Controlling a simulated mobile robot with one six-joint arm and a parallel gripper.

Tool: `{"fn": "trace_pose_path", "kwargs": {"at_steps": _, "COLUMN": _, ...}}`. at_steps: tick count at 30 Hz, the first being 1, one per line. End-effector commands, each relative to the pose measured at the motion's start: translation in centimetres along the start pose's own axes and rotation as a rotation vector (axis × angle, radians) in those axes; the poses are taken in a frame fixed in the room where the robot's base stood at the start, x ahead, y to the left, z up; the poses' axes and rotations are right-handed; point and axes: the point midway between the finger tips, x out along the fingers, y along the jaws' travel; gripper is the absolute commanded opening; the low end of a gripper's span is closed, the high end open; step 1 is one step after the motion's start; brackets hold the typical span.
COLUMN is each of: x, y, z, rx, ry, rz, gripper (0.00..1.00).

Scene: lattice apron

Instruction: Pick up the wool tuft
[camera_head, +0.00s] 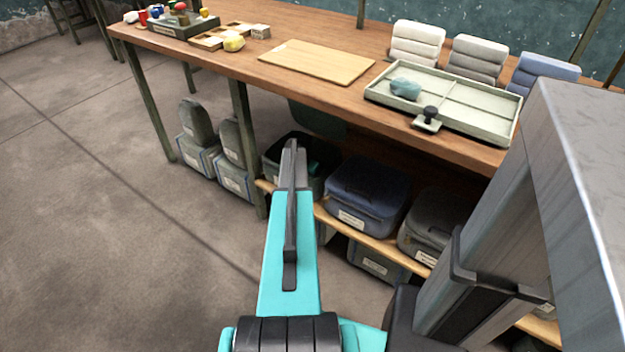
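A teal, rounded, soft-looking lump (405,89) lies in the left part of a shallow pale green tray (470,122) on the wooden table; it looks like a wool tuft. A smaller pale yellow lump (234,43) sits by the wooden compartment box farther left; I cannot tell whether it is wool too. My gripper (292,148) shows as narrow dark fingers above the floor in front of the table, apart from the tray and both lumps. The fingers are seen nearly edge-on, so the gap between them is unclear. Nothing visible is held.
A dark-knobbed tool (428,119) is at the tray's front edge. Grey and blue folded stacks (475,58) stand behind it. A bare wooden board (317,62) lies left of the tray. Bins and bags (366,195) fill the shelf below. The floor at left (90,220) is clear.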

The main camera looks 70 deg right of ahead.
Motion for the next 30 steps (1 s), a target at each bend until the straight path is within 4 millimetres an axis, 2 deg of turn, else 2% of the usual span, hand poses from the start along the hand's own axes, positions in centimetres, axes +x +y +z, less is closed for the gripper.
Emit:
{"fn": "trace_pose_path", "kwargs": {"at_steps": 11, "x": -0.04, "y": -0.02, "z": 0.03, "rx": 0.001, "ry": 0.0, "rz": 0.0, "gripper": 0.66}}
{"fn": "trace_pose_path", "kwargs": {"at_steps": 14, "x": -0.04, "y": -0.02, "z": 0.04, "rx": 0.001, "ry": 0.0, "rz": 0.0, "gripper": 0.52}}
{"fn": "trace_pose_path", "kwargs": {"at_steps": 19, "x": -0.04, "y": -0.03, "z": 0.04, "rx": 0.001, "ry": 0.0, "rz": 0.0, "gripper": 0.23}}
{"fn": "trace_pose_path", "kwargs": {"at_steps": 30, "x": -0.15, "y": -0.05, "z": 0.11, "rx": 0.001, "ry": 0.0, "rz": 0.0, "gripper": 0.22}}
